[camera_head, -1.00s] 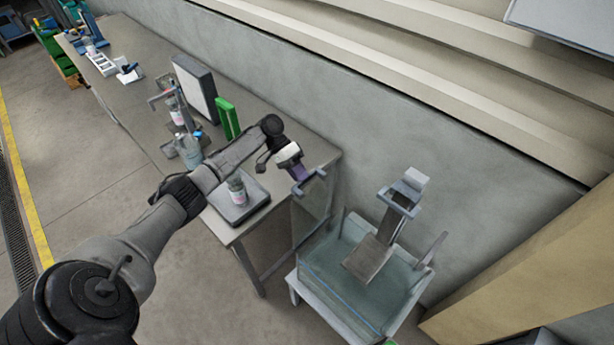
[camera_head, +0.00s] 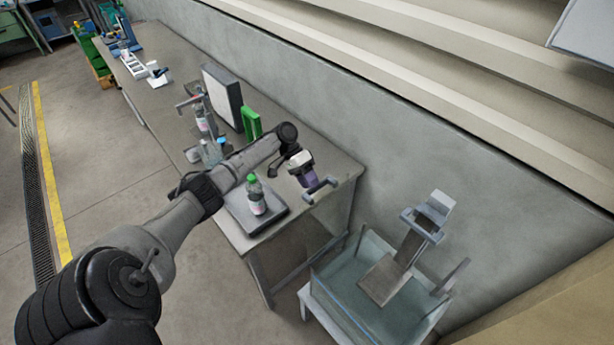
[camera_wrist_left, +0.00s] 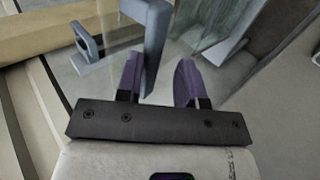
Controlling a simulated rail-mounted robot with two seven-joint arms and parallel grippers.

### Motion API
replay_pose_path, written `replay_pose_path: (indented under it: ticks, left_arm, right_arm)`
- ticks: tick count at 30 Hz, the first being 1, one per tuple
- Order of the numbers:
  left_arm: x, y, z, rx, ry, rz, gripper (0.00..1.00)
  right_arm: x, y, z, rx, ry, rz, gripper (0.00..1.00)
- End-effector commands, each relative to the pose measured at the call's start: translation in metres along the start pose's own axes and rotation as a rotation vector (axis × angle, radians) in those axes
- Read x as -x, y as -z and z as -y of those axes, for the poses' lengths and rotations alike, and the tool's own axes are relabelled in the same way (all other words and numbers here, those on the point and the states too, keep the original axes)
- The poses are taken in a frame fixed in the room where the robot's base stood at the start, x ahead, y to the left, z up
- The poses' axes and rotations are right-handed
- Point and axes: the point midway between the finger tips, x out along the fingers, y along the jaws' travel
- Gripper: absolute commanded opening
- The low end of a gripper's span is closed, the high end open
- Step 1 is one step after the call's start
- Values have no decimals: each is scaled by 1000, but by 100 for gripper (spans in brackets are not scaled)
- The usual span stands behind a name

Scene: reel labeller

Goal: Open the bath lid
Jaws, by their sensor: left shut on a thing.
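The bath is a clear-walled tank (camera_head: 340,298) on a pale stand at the lower right of the head view. My left gripper (camera_head: 310,184), with purple fingers, is above the bath's left side, near the table's end. It is shut on a grey-blue handle (camera_head: 322,188). In the left wrist view, this handle (camera_wrist_left: 153,45) stands between the purple fingers (camera_wrist_left: 160,78). A clear pane, apparently the lid, shows faintly by the handle in the left wrist view (camera_wrist_left: 100,76). Its exact tilt is hard to tell. My right gripper is out of view.
A grey sloping plate (camera_head: 386,280) with a bracket (camera_head: 424,222) stands in the bath. The wall (camera_head: 470,195) runs close behind. Open floor lies left of the table.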

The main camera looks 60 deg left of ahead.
Motion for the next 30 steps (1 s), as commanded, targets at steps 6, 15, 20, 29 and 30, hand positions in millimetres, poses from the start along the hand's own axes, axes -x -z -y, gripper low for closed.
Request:
replay_pose_path:
  ticks: [6, 15, 20, 29, 30]
  left_arm:
    - [-19, -5, 9, 14, 5, 18, 42]
    - [-19, -5, 9, 15, 5, 18, 49]
    - [-16, -5, 9, 15, 6, 18, 49]
    - [29, -2, 8, 10, 5, 13, 49]
    - [39, -1, 8, 9, 5, 10, 49]
  right_arm:
    - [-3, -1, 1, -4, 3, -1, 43]
    - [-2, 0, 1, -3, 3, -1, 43]
    - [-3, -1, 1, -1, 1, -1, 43]
    - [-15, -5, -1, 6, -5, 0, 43]
    - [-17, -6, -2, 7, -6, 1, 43]
